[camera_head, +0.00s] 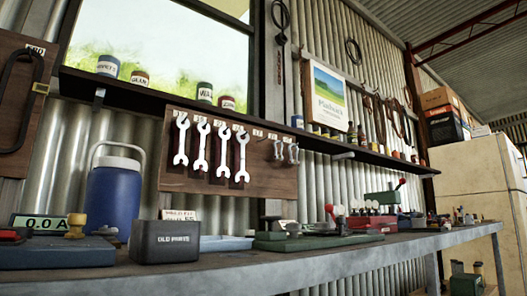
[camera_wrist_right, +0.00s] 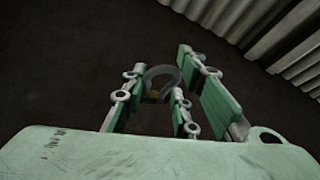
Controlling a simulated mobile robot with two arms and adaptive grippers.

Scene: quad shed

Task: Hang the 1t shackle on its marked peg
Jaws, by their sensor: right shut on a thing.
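My right gripper (camera_wrist_right: 161,72) is shut on a grey, curved shackle (camera_wrist_right: 176,72) in the right wrist view. The shackle's bow sits between the green-padded fingers, and a small brownish part shows at its lower end. A brown wooden board (camera_head: 225,188) hangs on the wall in the head view. Several open-ended wrenches (camera_head: 223,150) hang on its left and middle part. Small grey pieces (camera_head: 292,153) that look like shackles hang near its right end under small white labels (camera_head: 257,132). The label text is too small to read. My left gripper is in neither view.
A long shelf (camera_head: 140,94) with tins runs above the board. A pale fridge-like cabinet (camera_head: 480,180) stands at the right.

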